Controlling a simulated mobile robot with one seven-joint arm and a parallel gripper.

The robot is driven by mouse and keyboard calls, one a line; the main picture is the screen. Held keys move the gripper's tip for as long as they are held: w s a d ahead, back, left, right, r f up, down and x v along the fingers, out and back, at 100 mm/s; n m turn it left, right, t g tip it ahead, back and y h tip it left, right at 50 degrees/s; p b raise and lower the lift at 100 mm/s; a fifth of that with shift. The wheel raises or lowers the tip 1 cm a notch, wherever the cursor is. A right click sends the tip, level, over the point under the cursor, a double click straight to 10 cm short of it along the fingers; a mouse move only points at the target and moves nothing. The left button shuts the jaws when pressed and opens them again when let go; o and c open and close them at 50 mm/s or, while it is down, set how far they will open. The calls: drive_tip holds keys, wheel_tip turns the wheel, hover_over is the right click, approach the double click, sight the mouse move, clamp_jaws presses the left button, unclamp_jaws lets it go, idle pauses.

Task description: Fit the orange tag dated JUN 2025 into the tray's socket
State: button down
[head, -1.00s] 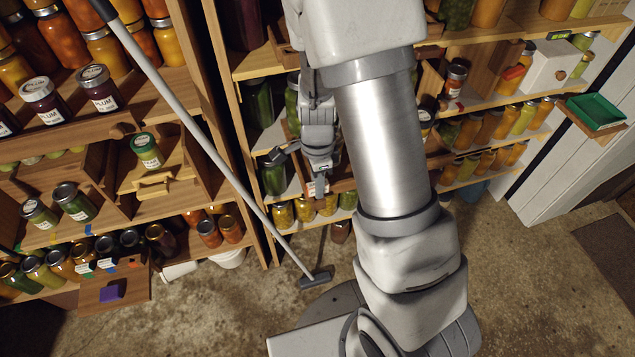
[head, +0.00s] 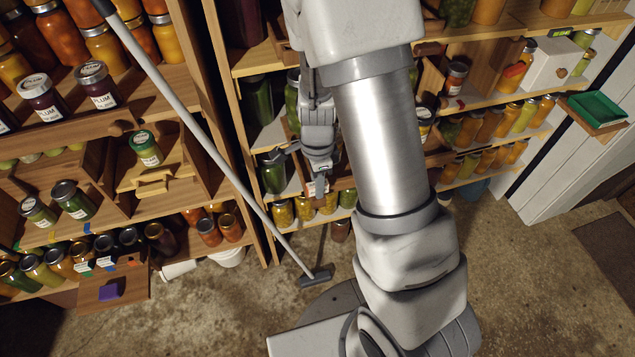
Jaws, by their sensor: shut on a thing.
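My gripper (head: 319,181) hangs in front of the middle shelf unit, beside my large arm link, near a lower shelf with jars. Its jaws are small and partly hidden here. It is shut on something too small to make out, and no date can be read. A green tray (head: 598,109) sits on a wooden ledge at the far right. No socket can be made out.
Jars fill the shelves on both sides. A grey pole (head: 190,125) leans diagonally between me and the left shelves, its foot on the floor. A wooden drawer (head: 130,294) with a purple piece (head: 110,290) juts out at lower left. Bare concrete floor lies right of my arm.

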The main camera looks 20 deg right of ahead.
drive_tip(key=shift+f, duration=0.4)
drive_tip(key=c, duration=0.7)
unclamp_jaws()
drive_tip(key=shift+r, duration=0.1)
wheel_tip(320, 180, up, 17)
drive_tip(key=shift+r+p, duration=0.2)
drive_tip(key=shift+p, duration=1.05)
drive_tip(key=s+r+n+t, duration=0.2)
drive_tip(key=s+r+n, duration=0.2)
drive_tip(key=n, duration=0.2)
drive_tip(key=s+r+n+t, duration=0.1)
drive_tip(key=s+r+n, duration=0.4)
drive_tip(key=n, duration=0.1)
drive_tip(key=s+r+n+t, duration=0.2)
drive_tip(key=s+r+n, duration=0.3)
drive_tip(key=n, duration=0.1)
drive_tip(key=shift+t, duration=0.3)
